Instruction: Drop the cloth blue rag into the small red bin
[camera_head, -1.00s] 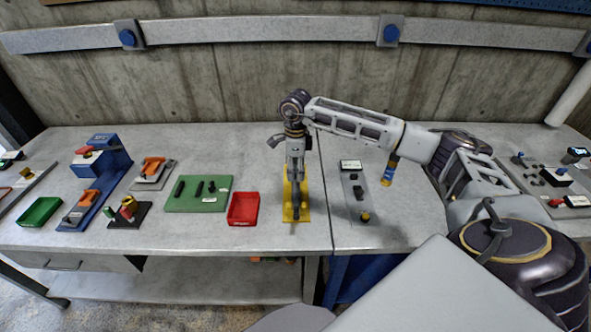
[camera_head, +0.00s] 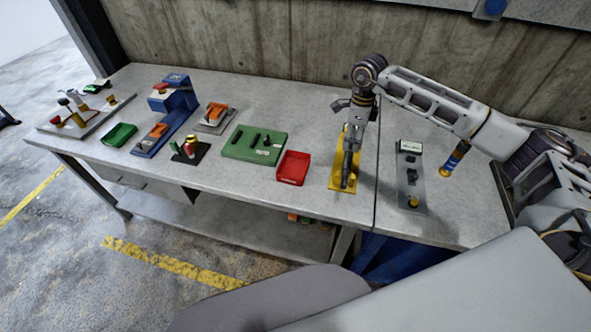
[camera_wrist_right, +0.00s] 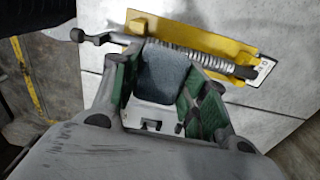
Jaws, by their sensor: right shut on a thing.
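My right gripper (camera_head: 351,150) is over the yellow plate (camera_head: 336,184), to the right of the small red bin (camera_head: 291,181). In the right wrist view, its green-padded fingers (camera_wrist_right: 165,100) are shut on a blue-grey piece that looks like the blue rag (camera_wrist_right: 165,72). In the head view the rag is hidden by the gripper and cannot be made out. The red bin is a shallow open tray near the table's front edge, and it looks empty. My left gripper is not in view.
The yellow plate carries a metal rod with a spring (camera_wrist_right: 190,52), close to the gripper. A green board (camera_head: 240,152) lies left of the bin. A grey panel (camera_head: 410,190) and a blue-and-yellow cylinder (camera_head: 454,158) stand to the right. The concrete wall (camera_head: 250,45) is behind.

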